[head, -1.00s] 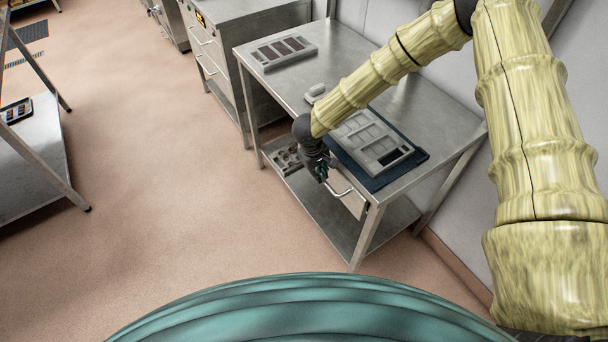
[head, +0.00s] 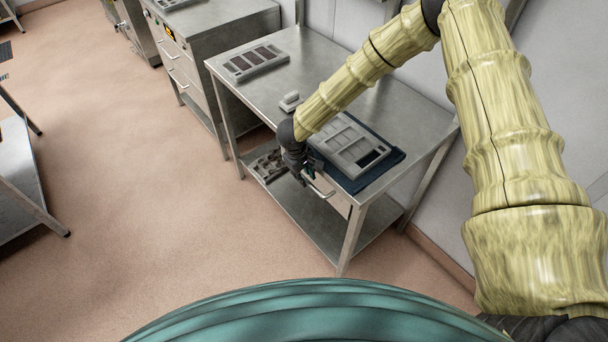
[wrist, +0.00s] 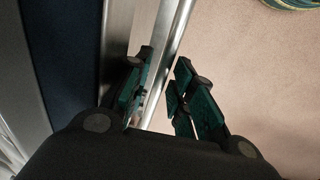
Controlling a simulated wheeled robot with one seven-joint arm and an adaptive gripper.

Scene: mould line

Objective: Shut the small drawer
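The small drawer (head: 340,202) sits under the near right end of the steel table (head: 378,105), with a curved metal handle (head: 323,191) on its front. How far it stands out is hard to tell. My gripper (head: 304,175) points down at the table's front edge, beside the left end of the handle. In the wrist view my gripper (wrist: 162,98) has its two green-padded fingers apart. A pale metal bar or edge (wrist: 168,55) runs between or below them; contact cannot be told.
On the table lie a grey compartment tray (head: 350,143) on a dark blue mat (head: 392,160), a small pale object (head: 289,102) and a mould tray (head: 255,62). Metal parts (head: 268,165) lie on the lower shelf. A drawer cabinet (head: 215,50) stands beyond. Floor in front is clear.

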